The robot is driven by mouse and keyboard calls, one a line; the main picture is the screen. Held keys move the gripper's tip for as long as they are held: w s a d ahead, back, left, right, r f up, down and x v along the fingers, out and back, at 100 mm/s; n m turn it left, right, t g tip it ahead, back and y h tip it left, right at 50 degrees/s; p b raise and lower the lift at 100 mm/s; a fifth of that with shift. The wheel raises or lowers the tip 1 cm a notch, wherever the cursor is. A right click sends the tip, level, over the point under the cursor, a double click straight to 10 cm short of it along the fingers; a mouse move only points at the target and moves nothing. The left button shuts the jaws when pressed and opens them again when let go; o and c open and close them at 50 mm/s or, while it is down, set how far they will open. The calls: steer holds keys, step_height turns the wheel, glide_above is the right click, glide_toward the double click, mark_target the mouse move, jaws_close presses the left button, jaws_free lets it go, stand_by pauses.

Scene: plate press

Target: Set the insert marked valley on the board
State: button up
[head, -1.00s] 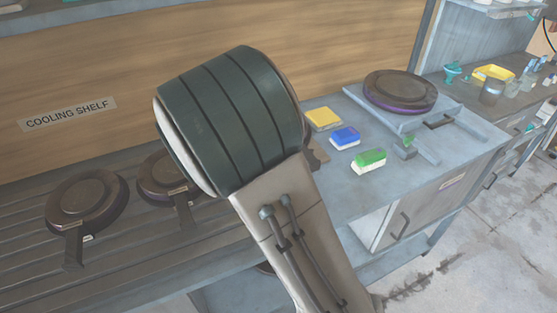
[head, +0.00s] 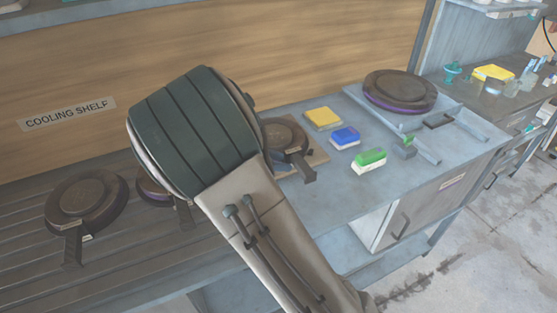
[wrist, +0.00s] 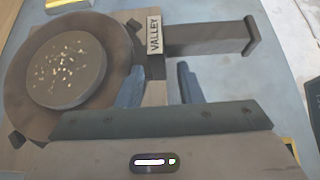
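The insert marked valley (wrist: 100,60) is a round dark brown plate with a speckled raised disc, a labelled block and a flat handle. In the head view the insert (head: 285,136) lies on the pale wooden board (head: 316,156), its handle pointing front right. The board (wrist: 153,94) also shows under it in the wrist view. My gripper (wrist: 159,82) is open, its two dark fingers apart beside the labelled block, with nothing between them but a view of the board.
Two similar dark inserts, one at left (head: 86,203) and one partly behind my arm (head: 153,188), sit on the slatted cooling shelf (head: 30,250). Yellow (head: 323,118), blue (head: 345,137) and green (head: 369,160) blocks stand right of the board. A round press (head: 400,90) stands beyond.

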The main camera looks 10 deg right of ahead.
steer(key=shift+r, duration=0.2)
steer(key=v, duration=1.2)
steer(key=s+d+m+y, duration=0.4)
steer(key=s+m+y, duration=0.1)
steer(key=s+m, duration=0.4)
steer(key=s+d+m+y, duration=0.5)
steer(key=s+m+y, duration=0.1)
steer(key=s+m, duration=0.4)
steer(key=shift+s+d+r+m+t+p, duration=0.15)
steer(key=shift+s+d+m+t+p, duration=0.15)
steer(key=shift+m, duration=0.4)
steer(key=shift+w, duration=0.1)
